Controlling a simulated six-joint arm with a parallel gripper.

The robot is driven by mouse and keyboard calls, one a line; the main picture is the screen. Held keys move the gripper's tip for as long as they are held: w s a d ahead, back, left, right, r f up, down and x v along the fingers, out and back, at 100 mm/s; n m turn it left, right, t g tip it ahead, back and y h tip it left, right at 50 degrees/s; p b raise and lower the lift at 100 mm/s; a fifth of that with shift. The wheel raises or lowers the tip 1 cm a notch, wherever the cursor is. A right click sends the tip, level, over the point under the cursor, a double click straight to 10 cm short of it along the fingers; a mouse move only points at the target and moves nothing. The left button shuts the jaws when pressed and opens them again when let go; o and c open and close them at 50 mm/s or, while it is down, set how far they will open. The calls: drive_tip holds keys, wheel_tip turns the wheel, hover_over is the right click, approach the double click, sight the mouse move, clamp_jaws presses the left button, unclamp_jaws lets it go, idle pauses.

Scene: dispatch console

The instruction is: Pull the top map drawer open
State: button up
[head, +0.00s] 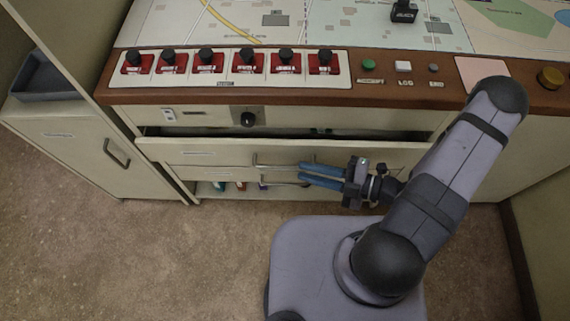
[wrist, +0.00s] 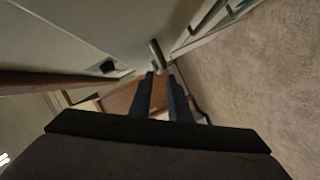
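The top map drawer (head: 200,152) is a wide cream front below the console top in the head view. It stands partly out, with a dark gap above its front edge. Its grey bar handle (head: 275,165) is near the middle, its right part hidden by my fingers. My gripper (head: 301,172) points left, its two blue fingers apart at the handle's right part. In the wrist view my fingers (wrist: 161,75) are also apart, and a grey bar (wrist: 155,52) shows just beyond the tips. Whether the bar lies between them or touches them is unclear.
A second bar handle (head: 280,184) is close below, over a low shelf with small coloured items. A black knob (head: 248,119) sits on the panel above the drawer. Red-based switches (head: 248,63) line the console top. A grey cabinet (head: 75,150) stands left.

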sight(285, 166)
drive_tip(key=shift+x, duration=3.7)
drive_tip(key=shift+f, duration=0.1)
clamp_jaws()
